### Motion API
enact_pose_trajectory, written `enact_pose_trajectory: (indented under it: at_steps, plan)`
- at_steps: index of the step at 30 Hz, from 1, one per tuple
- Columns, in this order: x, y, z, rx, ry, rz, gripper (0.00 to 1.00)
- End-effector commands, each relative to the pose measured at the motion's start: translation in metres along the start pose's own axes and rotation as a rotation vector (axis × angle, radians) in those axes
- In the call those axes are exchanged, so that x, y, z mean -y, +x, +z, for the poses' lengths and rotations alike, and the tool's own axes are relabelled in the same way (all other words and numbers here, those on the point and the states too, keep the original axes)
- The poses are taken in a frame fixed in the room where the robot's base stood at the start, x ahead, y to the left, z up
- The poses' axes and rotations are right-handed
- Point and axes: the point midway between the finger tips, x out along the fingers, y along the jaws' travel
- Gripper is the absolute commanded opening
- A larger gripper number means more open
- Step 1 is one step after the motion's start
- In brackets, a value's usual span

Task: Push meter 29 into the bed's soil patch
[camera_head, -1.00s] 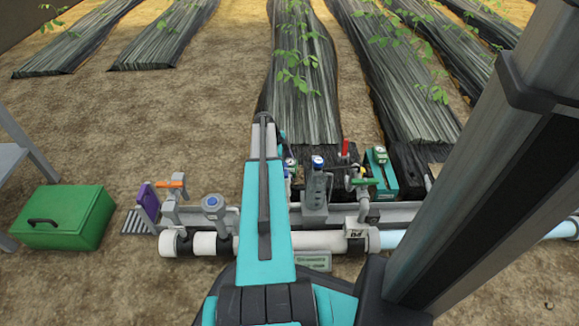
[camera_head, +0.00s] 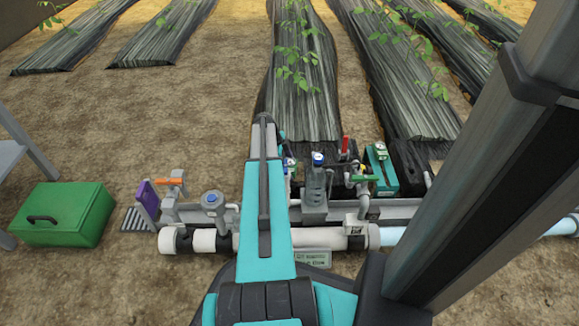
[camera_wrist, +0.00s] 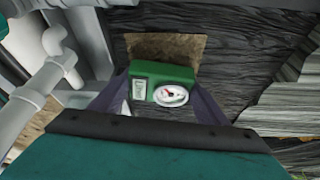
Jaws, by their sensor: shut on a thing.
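My gripper (camera_wrist: 162,92) is shut on a green meter (camera_wrist: 146,71) in the wrist view. The meter has a round white dial with a red needle and a small pale label too blurred to read. The brown soil patch (camera_wrist: 168,45) shows just beyond the meter, a bare opening in the black bed cover (camera_wrist: 235,68). The meter's lower end is hidden, so I cannot tell whether it touches the soil. In the head view my arm hides the gripper and held meter.
Grey pipework (camera_wrist: 48,72) stands close left of my gripper. A green box (camera_head: 65,215) sits on the ground at left.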

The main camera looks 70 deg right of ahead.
Motion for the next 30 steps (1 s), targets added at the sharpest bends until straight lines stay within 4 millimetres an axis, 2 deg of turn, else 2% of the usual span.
enact_pose_trajectory:
  at_steps: [6, 7, 10, 20, 30]
  plan:
    - [0.0, 0.004, 0.002, 0.0, 0.0, 0.0, 0.44]
    - [0.0, 0.004, 0.002, 0.0, 0.0, 0.0, 0.73]
    - [0.0, 0.004, 0.002, 0.0, 0.0, 0.0, 0.9]
    - [0.0, 0.003, 0.001, 0.0, 0.0, 0.0, 0.9]
    - [0.0, -0.012, -0.005, 0.0, 0.0, 0.0, 0.9]
